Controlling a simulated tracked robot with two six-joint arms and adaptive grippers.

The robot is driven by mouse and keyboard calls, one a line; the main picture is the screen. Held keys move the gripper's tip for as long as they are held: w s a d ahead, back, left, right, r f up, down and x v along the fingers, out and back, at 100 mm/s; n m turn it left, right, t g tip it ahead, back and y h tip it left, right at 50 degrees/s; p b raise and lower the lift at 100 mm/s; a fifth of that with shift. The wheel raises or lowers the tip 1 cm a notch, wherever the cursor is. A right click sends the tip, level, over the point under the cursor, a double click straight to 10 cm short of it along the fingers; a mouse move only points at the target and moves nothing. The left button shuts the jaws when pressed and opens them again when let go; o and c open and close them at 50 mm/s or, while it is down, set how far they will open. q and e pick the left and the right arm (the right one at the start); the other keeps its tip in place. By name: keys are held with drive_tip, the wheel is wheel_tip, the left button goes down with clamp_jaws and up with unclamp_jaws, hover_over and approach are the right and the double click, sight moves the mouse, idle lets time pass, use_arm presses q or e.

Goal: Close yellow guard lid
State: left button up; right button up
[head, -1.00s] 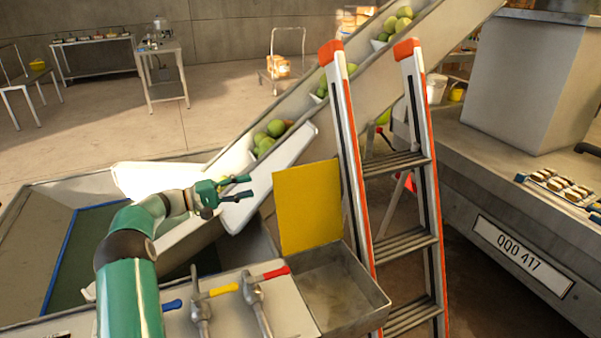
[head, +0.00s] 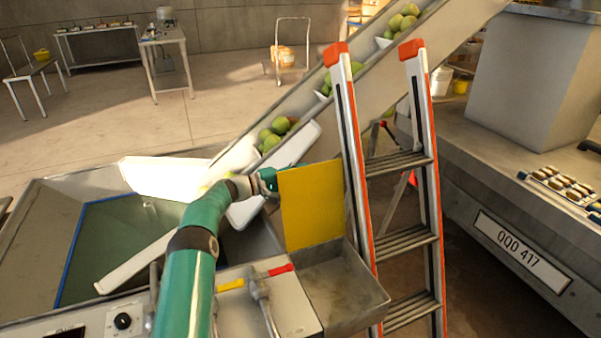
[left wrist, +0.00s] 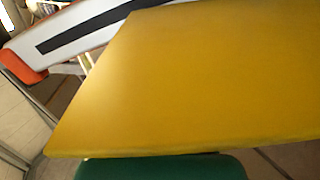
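The yellow guard lid (head: 311,205) stands upright, open, at the back edge of a grey metal box (head: 345,290). My left gripper (head: 270,181) is at the lid's upper left edge, and its fingers are mostly hidden behind the lid. A teal strip shows along the lid's top edge. In the left wrist view the yellow lid (left wrist: 190,80) fills most of the picture, close to the camera, with a green part of my gripper (left wrist: 160,167) at the bottom. I cannot tell whether the fingers touch the lid. My right gripper is not in view.
An orange-and-white stepladder (head: 402,200) stands just right of the lid and box. A conveyor (head: 300,130) carrying green fruit slopes up behind. Valve handles, one yellow (head: 230,285) and one red (head: 280,270), are left of the box. A trailer with a plate (head: 521,254) is at right.

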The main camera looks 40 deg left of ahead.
use_arm(q)
clamp_jaws()
drive_tip(key=shift+f, duration=0.1)
idle(0.4)
drive_tip(key=shift+d, duration=0.1)
drive_tip(key=shift+s+d+b, duration=0.1)
drive_tip(key=shift+d+b, duration=0.1)
drive_tip(key=shift+b, duration=0.45)
drive_tip(key=s+d+m+b, duration=0.2)
drive_tip(key=d+b, duration=0.4)
drive_tip(key=b, duration=0.6)
drive_tip(key=s+d+r+m+b, duration=0.1)
drive_tip(key=s+d+m+b, duration=0.2)
drive_tip(key=b, duration=0.9)
drive_tip(key=shift+s+d+r+m, duration=0.3)
drive_tip(key=shift+s+d, duration=0.15)
drive_tip(key=shift+d, duration=0.9)
